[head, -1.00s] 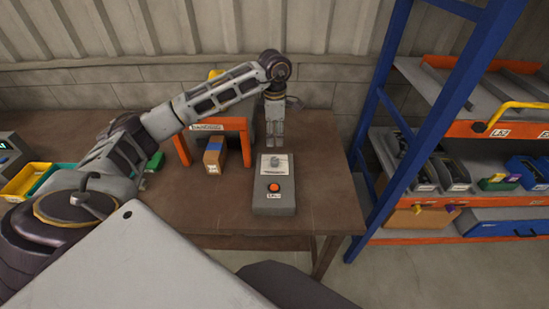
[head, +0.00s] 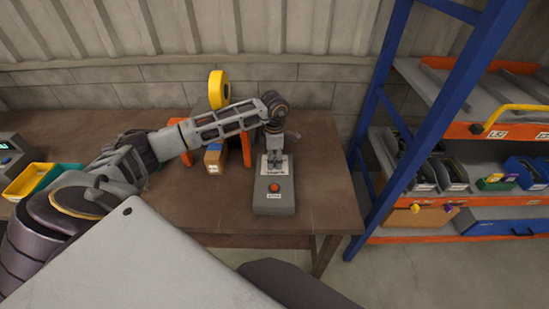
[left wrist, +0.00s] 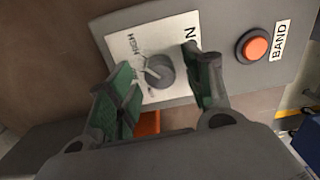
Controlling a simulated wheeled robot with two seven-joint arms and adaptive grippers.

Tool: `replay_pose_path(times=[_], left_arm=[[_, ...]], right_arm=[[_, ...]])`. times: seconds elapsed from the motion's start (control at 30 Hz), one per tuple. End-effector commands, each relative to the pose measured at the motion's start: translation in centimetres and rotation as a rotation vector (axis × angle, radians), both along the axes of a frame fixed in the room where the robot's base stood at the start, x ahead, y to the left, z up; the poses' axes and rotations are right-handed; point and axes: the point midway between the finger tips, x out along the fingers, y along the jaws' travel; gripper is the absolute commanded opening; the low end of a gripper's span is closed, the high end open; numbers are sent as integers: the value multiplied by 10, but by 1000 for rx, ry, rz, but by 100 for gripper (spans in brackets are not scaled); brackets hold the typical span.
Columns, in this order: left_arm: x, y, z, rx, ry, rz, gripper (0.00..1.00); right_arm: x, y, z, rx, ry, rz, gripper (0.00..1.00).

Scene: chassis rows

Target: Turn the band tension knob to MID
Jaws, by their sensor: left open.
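The grey control box (head: 273,203) stands on the brown table, with an orange button (head: 274,187) on its near part. The left wrist view shows its white dial plate (left wrist: 180,30), the grey knob (left wrist: 158,72) and the orange button (left wrist: 255,47) beside a BAND label. HIGH reads on the plate; the other marks are hard to read, and I cannot tell the knob's setting. My left gripper (head: 274,168) is over the plate and hides the knob in the head view. In the left wrist view my left gripper (left wrist: 165,90) is open, its green-padded fingers on either side of the knob.
Yellow and teal bins (head: 28,182) are at the far left. A blue-post rack (head: 425,130) stands to the right. The table's front right is clear.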

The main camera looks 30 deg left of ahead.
Motion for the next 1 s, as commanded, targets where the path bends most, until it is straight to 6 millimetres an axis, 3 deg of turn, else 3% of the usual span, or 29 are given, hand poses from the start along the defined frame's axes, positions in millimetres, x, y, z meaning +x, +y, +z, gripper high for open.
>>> replay_pose_path(times=[0.37,0.7,1.0], left_arm=[[0,0,-4,0,0,0,51],[0,0,-3,0,0,0,7],[0,0,-3,0,0,16,5]], right_arm=[[-1,0,0,0,1,0,0],[-1,-3,0,-3,1,1,0],[-1,-5,-1,-5,1,2,0]])
